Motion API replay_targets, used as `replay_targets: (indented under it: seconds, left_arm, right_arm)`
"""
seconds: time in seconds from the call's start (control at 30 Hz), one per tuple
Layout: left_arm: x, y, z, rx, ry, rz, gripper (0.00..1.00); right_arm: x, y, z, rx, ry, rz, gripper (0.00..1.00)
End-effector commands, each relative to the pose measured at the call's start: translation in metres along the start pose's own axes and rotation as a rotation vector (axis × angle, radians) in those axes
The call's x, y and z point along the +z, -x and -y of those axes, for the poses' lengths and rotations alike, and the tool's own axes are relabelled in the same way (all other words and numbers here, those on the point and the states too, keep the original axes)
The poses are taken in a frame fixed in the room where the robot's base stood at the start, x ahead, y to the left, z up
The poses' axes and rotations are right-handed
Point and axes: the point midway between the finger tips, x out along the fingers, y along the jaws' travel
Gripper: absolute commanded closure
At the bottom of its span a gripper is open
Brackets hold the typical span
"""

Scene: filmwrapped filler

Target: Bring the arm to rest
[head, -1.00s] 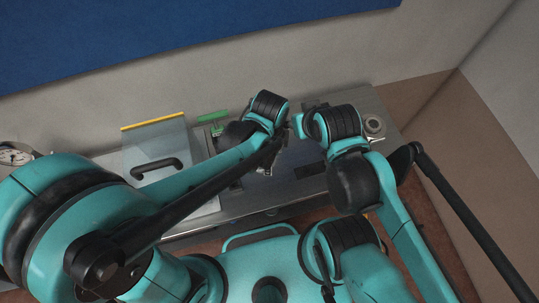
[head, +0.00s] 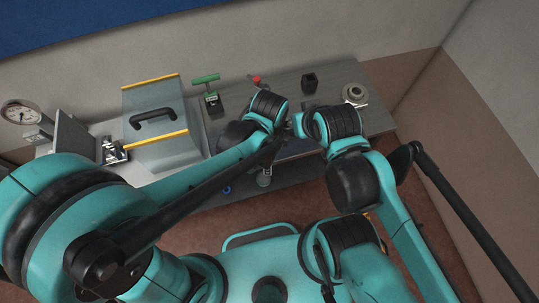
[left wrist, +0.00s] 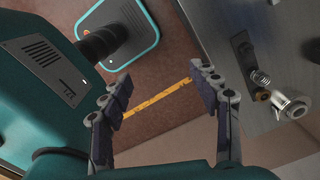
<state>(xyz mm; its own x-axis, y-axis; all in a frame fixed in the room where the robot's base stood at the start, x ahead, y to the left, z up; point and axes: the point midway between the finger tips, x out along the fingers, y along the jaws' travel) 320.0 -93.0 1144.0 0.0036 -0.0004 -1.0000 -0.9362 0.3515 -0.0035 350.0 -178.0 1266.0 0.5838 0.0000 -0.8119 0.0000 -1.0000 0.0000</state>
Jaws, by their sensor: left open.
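My left arm comes in from the left in the head view, its wrist (head: 265,105) in front of the bench. Its fingers are not clear there. In the left wrist view my left gripper (left wrist: 166,100) is open and empty, with its two dark fingers wide apart over the brown floor. A yellow floor line (left wrist: 157,98) shows between them. My right arm is folded up at the right, its wrist (head: 338,122) close beside the left one. The right fingers cannot be made out.
The bench (head: 375,118) carries a grey box (head: 160,97) with a black handle, a green-handled tool (head: 207,80), a black block (head: 310,80) and a round metal part (head: 355,93). A gauge (head: 22,113) is at the left. In the left wrist view, metal fittings (left wrist: 291,105) lie near the right finger.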

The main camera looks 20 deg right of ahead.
Motion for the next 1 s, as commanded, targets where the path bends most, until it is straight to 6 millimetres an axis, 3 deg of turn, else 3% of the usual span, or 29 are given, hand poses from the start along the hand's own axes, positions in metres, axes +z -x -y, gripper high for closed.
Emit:
replay_targets:
  seconds: [0.57,0.67,0.73,1.0]
  left_arm:
    - [0.005,-0.002,0.001,-0.008,0.029,-0.003,0.38]
    - [0.025,-0.009,0.004,-0.044,0.151,-0.018,0.38]
    - [0.050,-0.016,0.006,-0.087,0.304,-0.038,0.38]
    - [0.167,-0.055,-0.013,-0.322,1.084,-0.176,0.38]
  right_arm:
    - [0.003,-0.004,0.000,0.000,0.000,0.000,0.59]
    - [0.014,-0.020,0.000,0.000,0.000,0.000,0.59]
    - [0.027,-0.038,0.000,0.000,0.000,0.000,0.59]
    - [0.084,-0.117,0.000,0.000,0.000,0.000,0.59]
